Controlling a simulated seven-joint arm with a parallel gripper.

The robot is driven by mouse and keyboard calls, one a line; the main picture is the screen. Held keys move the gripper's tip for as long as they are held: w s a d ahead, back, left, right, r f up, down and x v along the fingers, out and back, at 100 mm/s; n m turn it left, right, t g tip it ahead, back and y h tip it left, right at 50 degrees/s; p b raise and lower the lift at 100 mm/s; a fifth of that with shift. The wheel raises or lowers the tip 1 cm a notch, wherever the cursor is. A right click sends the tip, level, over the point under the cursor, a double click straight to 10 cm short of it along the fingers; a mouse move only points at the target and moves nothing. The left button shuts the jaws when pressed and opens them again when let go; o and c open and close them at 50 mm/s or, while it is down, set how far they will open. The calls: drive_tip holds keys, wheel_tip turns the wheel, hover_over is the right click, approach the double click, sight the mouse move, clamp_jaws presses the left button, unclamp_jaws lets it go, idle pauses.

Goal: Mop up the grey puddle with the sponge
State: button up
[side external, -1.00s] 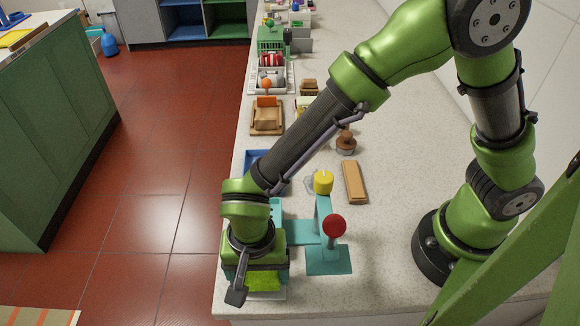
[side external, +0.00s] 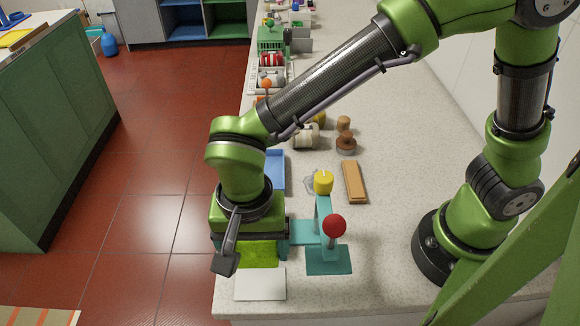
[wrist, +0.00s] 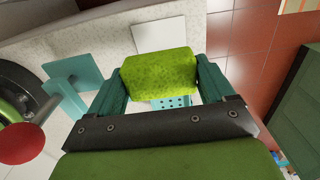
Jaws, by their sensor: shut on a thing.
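The lime-green sponge (side external: 258,254) is between the teal fingers of my gripper (side external: 250,246), which is shut on it. In the wrist view the sponge (wrist: 160,78) spans the gap between both fingers. It appears raised above a bare white plate (side external: 260,285) at the counter's near end; the plate also shows in the wrist view (wrist: 158,34). A small grey patch, seemingly the puddle (side external: 311,184), lies on the counter just left of the yellow cylinder, which partly hides it. My gripper is nearer the camera and left of that patch.
A teal stand with a red ball (side external: 334,226) and a yellow cylinder (side external: 323,183) are right of my gripper. A blue tray (side external: 275,168) is partly hidden behind my arm. The counter's right side is fairly clear.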

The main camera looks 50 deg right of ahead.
sight(253, 246)
wheel_tip(253, 246, up, 11)
drive_tip(key=w+d+m, duration=0.3)
drive_tip(key=d+m, duration=0.2)
drive_tip(key=d, duration=0.7)
drive_tip(key=w+d+m, duration=0.3)
drive_tip(key=d+m, duration=0.1)
drive_tip(key=d, duration=0.7)
drive_tip(key=shift+s+f, duration=0.1)
drive_tip(key=shift+f, duration=10.1)
drive_tip(key=shift+w+d+f, duration=0.4)
drive_tip(key=shift+w+f, duration=0.05)
drive_tip(key=shift+w+d+r, duration=0.15)
drive_tip(key=shift+w+d, duration=1.45)
drive_tip(key=shift+w+d+r, duration=0.15)
drive_tip(key=shift+w+d, duration=1.4)
drive_tip(key=shift+d, duration=0.05)
drive_tip(key=shift+s+a+r, duration=0.2)
drive_tip(key=shift+s+a, duration=3.4)
drive_tip(key=shift+s, duration=0.05)
drive_tip(key=shift+w, duration=0.4)
drive_tip(key=shift+w+d+r, duration=0.2)
drive_tip(key=shift+w+d, duration=3.05)
drive_tip(key=shift+d, duration=0.1)
drive_tip(key=shift+s+a, duration=3.45)
wheel_tip(253, 246, up, 6)
drive_tip(key=shift+r, duration=0.25)
